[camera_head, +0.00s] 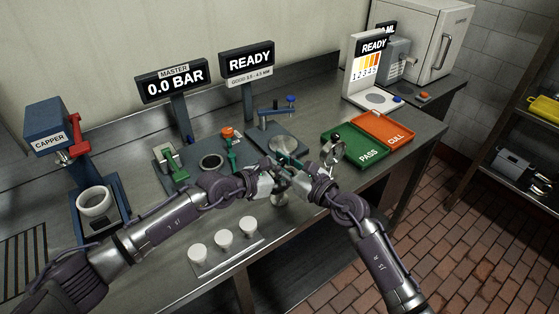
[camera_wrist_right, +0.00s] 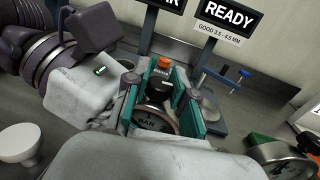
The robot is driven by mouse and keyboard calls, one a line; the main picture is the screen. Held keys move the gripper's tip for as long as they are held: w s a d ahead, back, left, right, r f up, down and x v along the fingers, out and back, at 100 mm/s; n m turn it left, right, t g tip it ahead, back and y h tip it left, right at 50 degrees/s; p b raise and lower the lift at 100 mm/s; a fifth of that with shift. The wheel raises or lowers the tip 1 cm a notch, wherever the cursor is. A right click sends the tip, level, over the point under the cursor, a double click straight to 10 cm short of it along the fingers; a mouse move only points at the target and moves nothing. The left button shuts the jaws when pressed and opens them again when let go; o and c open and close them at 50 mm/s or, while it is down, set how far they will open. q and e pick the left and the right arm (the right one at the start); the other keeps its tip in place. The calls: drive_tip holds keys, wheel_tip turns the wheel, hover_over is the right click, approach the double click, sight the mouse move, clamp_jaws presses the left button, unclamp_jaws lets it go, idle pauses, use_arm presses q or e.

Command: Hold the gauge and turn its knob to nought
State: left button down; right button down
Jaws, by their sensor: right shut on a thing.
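A round gauge (camera_wrist_right: 157,121) with a dial marked BAR sits between the teal fingers of my right gripper (camera_wrist_right: 161,100) in the right wrist view. My right gripper is shut on it. A dark part (camera_wrist_right: 157,91) rises behind the dial; I cannot tell whether it is the knob. The needle's reading is too small to tell. In the head view my right gripper (camera_head: 295,180) meets my left gripper (camera_head: 266,182) above the bench, and they mostly hide the gauge. The left gripper's pale body (camera_wrist_right: 85,92) is close beside the gauge; its fingertips are not clear.
The master display (camera_head: 174,83) reads 0.0 BAR; another display (camera_head: 248,63) reads READY. A second gauge (camera_head: 333,151) stands near the green PASS tray (camera_head: 352,148) and orange CULL tray (camera_head: 386,130). Several white round-topped pieces (camera_head: 223,238) stand in front. The capper (camera_head: 50,130) is left.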

use_arm(q)
drive_tip(key=shift+d, duration=0.15)
use_arm(e)
drive_tip(key=n+g+y, duration=0.2)
drive_tip(key=n+g, duration=0.1)
drive_tip(key=shift+f+g+y, duration=0.1)
drive_tip(key=shift+g+y, duration=0.2)
drive_tip(key=shift+g, duration=0.1)
use_arm(q)
drive_tip(key=shift+s, duration=0.1)
use_arm(e)
drive_tip(key=shift+n+g+y, duration=0.55)
drive_tip(key=shift+n+g, duration=0.4)
drive_tip(key=shift+g, duration=0.45)
drive_tip(key=shift+n+g+y, duration=0.55)
drive_tip(key=shift+n+g, duration=0.4)
drive_tip(key=shift+g, duration=0.45)
drive_tip(key=shift+s+g, duration=0.1)
drive_tip(key=shift+g, duration=0.2)
drive_tip(key=c, duration=0.9)
unclamp_jaws()
drive_tip(key=shift+c, duration=0.2)
drive_tip(key=shift+d, duration=0.15)
drive_tip(key=s+d, duration=0.1)
drive_tip(key=d, duration=1)
drive_tip(key=shift+s+d, duration=0.35)
drive_tip(key=shift+d, duration=0.05)
